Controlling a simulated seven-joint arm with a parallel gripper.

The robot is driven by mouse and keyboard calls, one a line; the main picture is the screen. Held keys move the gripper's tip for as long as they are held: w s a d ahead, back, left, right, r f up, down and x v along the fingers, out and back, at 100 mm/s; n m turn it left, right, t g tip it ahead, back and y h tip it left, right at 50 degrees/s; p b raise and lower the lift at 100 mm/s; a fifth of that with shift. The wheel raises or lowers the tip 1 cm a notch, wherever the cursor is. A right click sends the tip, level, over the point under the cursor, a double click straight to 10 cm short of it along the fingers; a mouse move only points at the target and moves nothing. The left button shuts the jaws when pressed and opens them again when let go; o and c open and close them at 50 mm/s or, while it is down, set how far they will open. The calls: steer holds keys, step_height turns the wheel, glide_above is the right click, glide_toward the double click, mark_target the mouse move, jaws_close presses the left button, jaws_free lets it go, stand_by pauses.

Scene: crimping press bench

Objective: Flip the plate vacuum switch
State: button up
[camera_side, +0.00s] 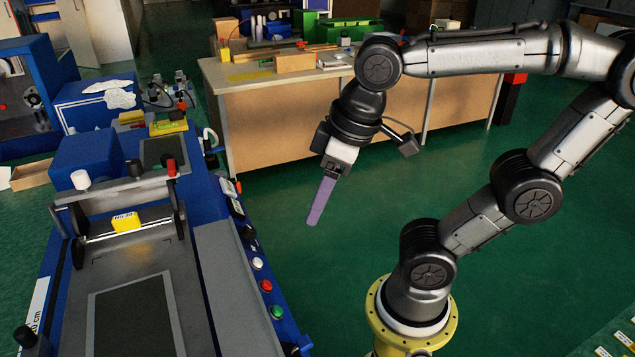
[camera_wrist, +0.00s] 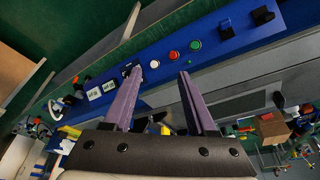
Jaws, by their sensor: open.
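A row of controls runs along the right edge of the blue press bench. It has a small black switch (camera_side: 247,232), a white button (camera_side: 257,263), a red button (camera_side: 266,285) and a green button (camera_side: 277,312). The black switch also shows in the wrist view (camera_wrist: 127,70), beside two small displays. I cannot read which one is the plate vacuum switch. My gripper (camera_side: 313,221) hangs in the air right of the panel, touching nothing. Its purple fingers (camera_wrist: 160,72) are apart and empty, with the panel beyond them.
The press bed with its dark plate (camera_side: 135,320) and roller frame lies left of the controls. A wooden workbench (camera_side: 350,118) with tools stands behind my arm. Green floor (camera_side: 350,270) lies open between the press and my base.

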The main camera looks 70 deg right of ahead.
steer(key=w+d+f+t+h, duration=0.1)
steer(key=w+d+f+h, duration=0.1)
steer(key=d, duration=0.2)
steer(key=w+d+f+t+h, duration=0.2)
steer(key=d+h, duration=0.1)
steer(key=d, duration=0.2)
steer(key=shift+d+f, duration=0.15)
steer(key=shift+d, duration=0.05)
stand_by(0.3)
stand_by(0.6)
steer(key=s+a+r+m+g+y, duration=0.1)
steer(key=s+a+r+y, duration=0.1)
steer(key=s+a+y, duration=0.2)
steer(key=shift+s+a+r+m, duration=0.3)
steer(key=shift+s+a, duration=0.25)
steer(key=shift+a, duration=0.6)
